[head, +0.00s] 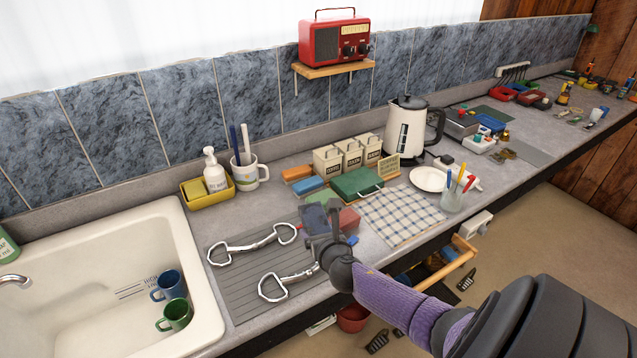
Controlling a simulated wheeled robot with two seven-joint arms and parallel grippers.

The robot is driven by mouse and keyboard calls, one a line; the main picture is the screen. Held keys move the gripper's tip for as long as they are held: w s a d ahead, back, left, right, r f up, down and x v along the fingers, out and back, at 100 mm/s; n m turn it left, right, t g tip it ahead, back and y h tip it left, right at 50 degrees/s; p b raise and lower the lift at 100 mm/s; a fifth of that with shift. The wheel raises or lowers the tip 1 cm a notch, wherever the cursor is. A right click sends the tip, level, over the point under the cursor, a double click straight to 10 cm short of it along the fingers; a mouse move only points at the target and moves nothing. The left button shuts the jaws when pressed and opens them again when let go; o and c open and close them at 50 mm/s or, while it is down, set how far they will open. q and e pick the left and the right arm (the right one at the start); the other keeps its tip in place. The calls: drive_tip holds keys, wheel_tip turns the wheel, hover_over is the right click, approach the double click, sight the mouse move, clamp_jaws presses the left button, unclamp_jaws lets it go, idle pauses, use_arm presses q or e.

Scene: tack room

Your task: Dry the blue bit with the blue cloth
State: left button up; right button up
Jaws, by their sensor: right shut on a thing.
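Two silver bits with ring ends lie on the grey ribbed draining mat (228,275). The far bit (252,245) is whole in view. The near bit (288,279) has its right end hidden behind my right gripper. I cannot tell from colour which one is the blue bit. My right gripper (322,228) is over the mat's right end, shut on what looks like the dull blue cloth (313,214); the grip itself is partly hidden. A small blue patch (352,240) shows just right of the gripper. My left gripper is not in view.
A white sink (205,310) with a blue mug (167,285) and a green mug (174,315) is at left. A red block-like thing (348,219), a green box (357,184) and a checked cloth (402,214) lie close behind and right of the gripper. A glass of pens (453,200) stands farther right.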

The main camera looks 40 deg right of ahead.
drive_tip(key=s+a+r+p, duration=0.1)
drive_tip(key=s+r+p, duration=0.5)
drive_tip(key=p, duration=0.1)
drive_tip(key=shift+s+a, duration=0.3)
drive_tip(key=shift+s, duration=0.1)
